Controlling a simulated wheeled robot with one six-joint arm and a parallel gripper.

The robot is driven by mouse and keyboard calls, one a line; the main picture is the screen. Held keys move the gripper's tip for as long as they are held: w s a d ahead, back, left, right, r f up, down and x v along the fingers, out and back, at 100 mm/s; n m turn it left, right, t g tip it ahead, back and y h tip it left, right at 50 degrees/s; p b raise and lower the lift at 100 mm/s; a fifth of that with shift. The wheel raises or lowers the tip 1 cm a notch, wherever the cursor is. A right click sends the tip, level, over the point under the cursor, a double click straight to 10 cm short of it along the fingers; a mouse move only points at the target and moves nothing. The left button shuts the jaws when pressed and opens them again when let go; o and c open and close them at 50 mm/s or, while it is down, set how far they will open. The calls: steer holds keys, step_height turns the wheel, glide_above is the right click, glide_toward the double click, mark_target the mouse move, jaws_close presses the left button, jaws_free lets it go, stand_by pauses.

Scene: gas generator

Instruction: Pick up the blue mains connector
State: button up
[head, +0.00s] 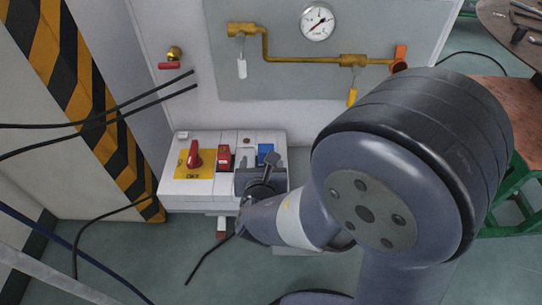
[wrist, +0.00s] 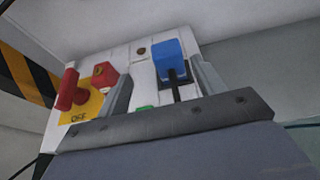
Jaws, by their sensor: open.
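The blue mains connector (wrist: 169,62) shows in the wrist view as a blue block at the upper right face of a white control box (wrist: 93,58), with a dark stem below it. In the head view a blue patch (head: 266,149) shows at the box's right end, partly hidden by my gripper (head: 260,172). My gripper is open and empty in front of the box's right part. In the wrist view its two fingers (wrist: 162,88) stand apart, with the blue connector between and beyond them. I cannot tell whether they touch it.
A red rotary switch (head: 195,155) on a yellow plate and a red switch (head: 224,157) sit left of my gripper. Black cables (head: 100,130) hang at the left by a striped post (head: 85,90). Brass pipework (head: 300,60) with a gauge (head: 317,21) is above.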

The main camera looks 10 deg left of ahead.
mark_target(266, 147)
steer(key=x, duration=0.4)
steer(key=shift+w+d+f, duration=0.1)
steer(key=shift+w, duration=0.15)
steer(key=x, duration=0.3)
steer(key=b+x, duration=0.1)
steer(key=x, duration=0.1)
steer(key=shift+w+d+f, duration=0.1)
steer(key=shift+w+d, duration=0.05)
steer(key=shift+d, duration=0.2)
steer(key=c, duration=1.2)
